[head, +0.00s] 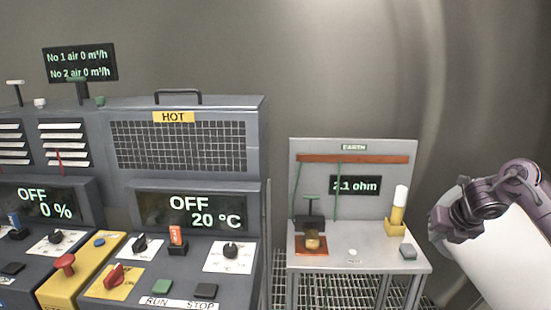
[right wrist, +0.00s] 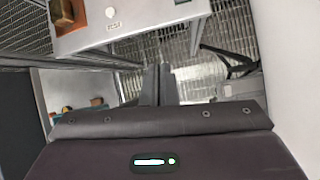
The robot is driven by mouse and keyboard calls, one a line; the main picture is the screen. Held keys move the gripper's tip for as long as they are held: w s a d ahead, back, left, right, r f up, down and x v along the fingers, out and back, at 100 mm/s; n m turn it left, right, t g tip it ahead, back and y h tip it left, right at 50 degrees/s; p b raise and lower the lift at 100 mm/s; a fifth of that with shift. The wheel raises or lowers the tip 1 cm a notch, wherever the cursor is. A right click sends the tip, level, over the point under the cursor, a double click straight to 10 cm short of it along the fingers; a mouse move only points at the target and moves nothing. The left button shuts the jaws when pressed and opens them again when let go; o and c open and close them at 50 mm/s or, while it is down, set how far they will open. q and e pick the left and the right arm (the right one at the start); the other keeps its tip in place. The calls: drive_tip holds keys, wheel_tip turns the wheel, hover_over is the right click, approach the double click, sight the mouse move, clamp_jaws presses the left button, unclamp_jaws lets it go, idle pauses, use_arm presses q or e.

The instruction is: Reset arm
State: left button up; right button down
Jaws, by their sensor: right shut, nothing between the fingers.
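My right arm comes in at the right edge of the head view, with its purple joints and white link beside the earth bench (head: 305,262). In the right wrist view, my right gripper (right wrist: 158,70) has its two dark fingers together with nothing between them. The fingers point over a grated floor, below the edge of a pale bench top. In the head view I cannot make out the fingertips clearly. My left gripper is not in view.
The earth bench holds a copper bar (head: 352,158), a "2.1 ohm" display (head: 355,186), a yellow holder with a white-topped cylinder (head: 398,208) and a grey block (head: 408,252). A control console with a "HOT" heater grille (head: 180,146) stands left. Grated floor (right wrist: 222,40) lies below.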

drive_tip(key=a+f+m+y, duration=0.1)
drive_tip(key=a+f+m, duration=0.35)
drive_tip(key=f, duration=0.75)
drive_tip(key=a+f+m+y, duration=0.25)
drive_tip(key=a+f, duration=0.25)
drive_tip(key=f, duration=0.7)
drive_tip(key=s+a+f+m+g, duration=0.1)
drive_tip(key=s+a+f+m, duration=0.2)
drive_tip(key=f, duration=0.4)
drive_tip(key=s+a+f+m, duration=0.1)
drive_tip(key=s+f+m, duration=0.2)
drive_tip(key=s+f, duration=0.3)
drive_tip(key=s+a+f+m+g, duration=0.1)
drive_tip(key=s+a+f+m, duration=0.2)
drive_tip(key=f, duration=0.6)
drive_tip(key=s+f+m+g+h, duration=0.1)
drive_tip(key=s+f+m, duration=0.3)
drive_tip(key=s+f, duration=0.45)
drive_tip(key=s+f+m+h, duration=0.1)
drive_tip(key=s+f+m, duration=0.4)
drive_tip(key=s, duration=0.7)
drive_tip(key=s+f+m+g+h, duration=0.1)
drive_tip(key=s+f+m, duration=0.2)
drive_tip(key=s, duration=0.9)
drive_tip(key=s+a+f+m+g+h, duration=0.1)
drive_tip(key=s+f+m, duration=0.2)
drive_tip(key=s, duration=0.9)
drive_tip(key=shift+s+a+f+g, duration=0.3)
drive_tip(key=shift+s+f, duration=0.1)
drive_tip(key=shift+f, duration=0.45)
